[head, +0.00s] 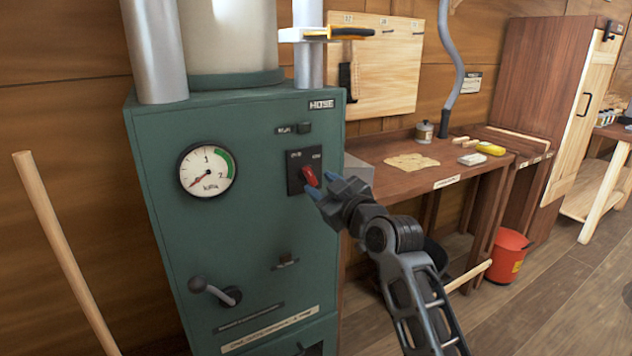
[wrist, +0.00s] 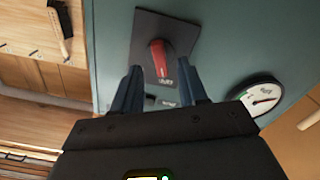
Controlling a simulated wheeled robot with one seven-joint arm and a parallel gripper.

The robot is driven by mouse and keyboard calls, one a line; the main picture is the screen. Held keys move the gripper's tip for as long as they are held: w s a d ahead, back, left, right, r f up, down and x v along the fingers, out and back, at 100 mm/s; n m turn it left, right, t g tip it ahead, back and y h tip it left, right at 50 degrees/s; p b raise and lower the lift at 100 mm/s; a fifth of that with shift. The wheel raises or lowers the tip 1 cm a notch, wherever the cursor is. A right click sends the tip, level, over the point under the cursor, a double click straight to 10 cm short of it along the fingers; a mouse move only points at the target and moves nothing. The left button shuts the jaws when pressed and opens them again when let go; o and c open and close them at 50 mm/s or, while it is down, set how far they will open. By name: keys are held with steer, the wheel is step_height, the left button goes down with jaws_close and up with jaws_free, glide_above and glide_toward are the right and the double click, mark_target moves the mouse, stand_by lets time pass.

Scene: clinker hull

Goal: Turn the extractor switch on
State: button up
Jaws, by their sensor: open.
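The extractor switch is a red lever (head: 310,176) on a dark plate (head: 294,184) on the front of the green cabinet (head: 240,245). The plate has small white lettering, too small to read surely. In the wrist view the red lever (wrist: 160,60) stands ahead of my fingertips, roughly midway between them. My gripper (head: 322,184) is open, with its blue fingers at the lever in the head view. In the wrist view my gripper (wrist: 162,85) has a finger on each side of the lever's line. I cannot tell whether either finger touches it.
A round gauge (head: 207,170) and a crank handle (head: 214,291) are on the cabinet front, left of the switch. A wooden workbench (head: 420,180) stands to the right with a yellow block (head: 490,149) on it. A red bucket (head: 506,257) is on the floor. A wooden pole (head: 62,245) leans at left.

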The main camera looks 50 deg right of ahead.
mark_target(313, 179)
steer(key=shift+x, duration=1.55)
jaws_close()
